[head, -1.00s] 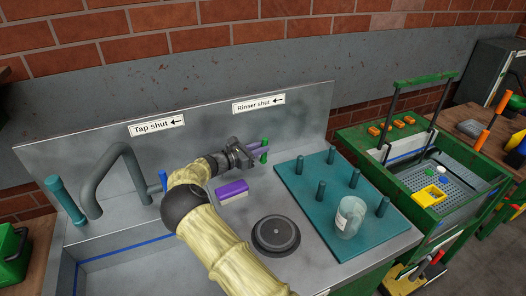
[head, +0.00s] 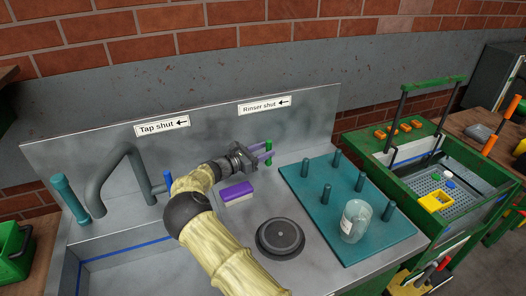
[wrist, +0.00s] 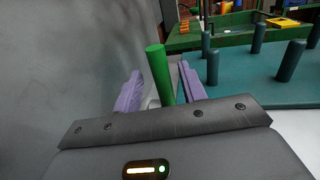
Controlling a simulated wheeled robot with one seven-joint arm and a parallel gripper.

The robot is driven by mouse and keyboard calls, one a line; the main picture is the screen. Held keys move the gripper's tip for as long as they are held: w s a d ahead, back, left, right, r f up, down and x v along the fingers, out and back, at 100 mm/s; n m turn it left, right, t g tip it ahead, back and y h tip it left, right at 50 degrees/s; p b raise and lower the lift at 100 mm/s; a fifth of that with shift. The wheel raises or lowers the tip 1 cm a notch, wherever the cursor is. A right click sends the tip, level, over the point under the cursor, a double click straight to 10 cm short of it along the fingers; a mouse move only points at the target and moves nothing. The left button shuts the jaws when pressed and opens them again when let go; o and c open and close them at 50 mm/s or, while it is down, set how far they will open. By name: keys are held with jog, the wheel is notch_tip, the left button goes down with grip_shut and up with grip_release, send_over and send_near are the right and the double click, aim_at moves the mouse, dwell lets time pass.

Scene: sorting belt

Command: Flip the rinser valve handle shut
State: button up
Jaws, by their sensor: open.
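The rinser valve handle is a green bar (head: 268,149) below the "Rinser shut" sign (head: 265,105), whose arrow points left. In the wrist view the green handle (wrist: 160,73) stands nearly upright, tilted a little. My gripper (head: 266,154) has its two purple fingers at the handle. In the wrist view my gripper (wrist: 158,88) is open, with one finger on each side of the handle. Contact between fingers and handle cannot be told. The handle's lower end is hidden behind my gripper's body.
A purple-topped block (head: 236,192) lies below my arm. A teal peg board (head: 318,213) with a glass jar (head: 355,220) is to the right. A round dark disc (head: 280,237) sits in front. The tap (head: 125,170) with a blue handle (head: 168,181) is at left, and the wall is close behind.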

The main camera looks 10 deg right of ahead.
jog(key=b+v, duration=0.1)
jog(key=v, duration=0.6)
jog(key=shift+a, duration=0.2)
jog(key=shift+a, duration=0.1)
jog(key=s+d+m+g+y+p, duration=0.3)
jog(key=s+d+m+g+y, duration=0.45)
jog(key=s+d+m, duration=0.4)
jog(key=s+a+r+m+t+y+p, duration=0.1)
jog(key=s+r+m+y, duration=0.2)
jog(key=s, duration=0.5)
jog(key=s+a+r+m+t+y+p, duration=0.1)
jog(key=s+a+r+m+y+p, duration=0.1)
jog(key=s, duration=0.6)
jog(key=s+a+r+m+t+y+p, duration=0.1)
jog(key=s+r+m+y+p, duration=0.1)
jog(key=s+r+m+y, duration=0.2)
jog(key=s+m, duration=0.2)
jog(key=s, duration=0.2)
jog(key=shift+s+a, duration=0.2)
jog(key=shift+a, duration=0.1)
